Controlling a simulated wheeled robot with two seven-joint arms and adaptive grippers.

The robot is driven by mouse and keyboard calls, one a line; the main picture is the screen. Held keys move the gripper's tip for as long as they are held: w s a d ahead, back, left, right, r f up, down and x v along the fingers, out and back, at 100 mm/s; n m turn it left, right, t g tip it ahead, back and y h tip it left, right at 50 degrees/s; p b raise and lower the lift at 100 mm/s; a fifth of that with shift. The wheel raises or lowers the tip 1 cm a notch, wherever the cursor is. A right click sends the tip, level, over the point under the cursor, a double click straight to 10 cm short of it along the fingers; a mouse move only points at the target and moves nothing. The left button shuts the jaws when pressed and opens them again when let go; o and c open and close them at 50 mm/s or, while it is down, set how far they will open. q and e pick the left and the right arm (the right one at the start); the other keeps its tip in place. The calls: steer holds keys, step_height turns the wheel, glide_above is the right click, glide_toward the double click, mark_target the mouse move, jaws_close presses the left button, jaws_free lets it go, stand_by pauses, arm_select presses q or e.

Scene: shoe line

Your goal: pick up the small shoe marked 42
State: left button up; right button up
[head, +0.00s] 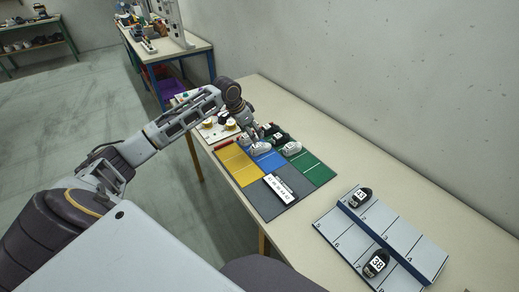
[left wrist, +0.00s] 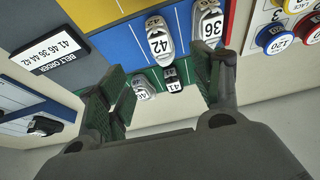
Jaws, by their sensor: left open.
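The white shoe marked 42 (left wrist: 160,44) lies on the blue part of the mat in the left wrist view. In the head view a white shoe (head: 262,149) on the blue strip appears to be it, just below my left gripper (head: 256,134). My left gripper is open, with nothing between its green-padded fingers (left wrist: 160,78) in the left wrist view. The shoe is beyond the fingertips, apart from them. A white shoe marked 36 (left wrist: 208,24) lies to its right. A dark shoe (left wrist: 173,80) and another white shoe (left wrist: 142,89) lie below it. My right gripper is not in view.
The belt order sign (left wrist: 56,52) lies on the grey part of the striped mat (head: 246,177). A light numbered board (head: 350,232) at right holds two dark shoes, one marked 38 (head: 376,263). Coloured discs (left wrist: 274,38) lie beyond the mat. Bare table separates mat and board.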

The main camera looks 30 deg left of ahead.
mark_target(259, 144)
arm_select(q)
steer(key=shift+x, duration=2.7)
steer(key=shift+w, duration=0.1)
steer(key=shift+x, duration=2.55)
steer(key=shift+w+a, duration=0.1)
steer(key=shift+w, duration=0.05)
steer(key=c, duration=1.1)
steer(key=shift+r, duration=0.1)
steer(key=shift+r, duration=4.95)
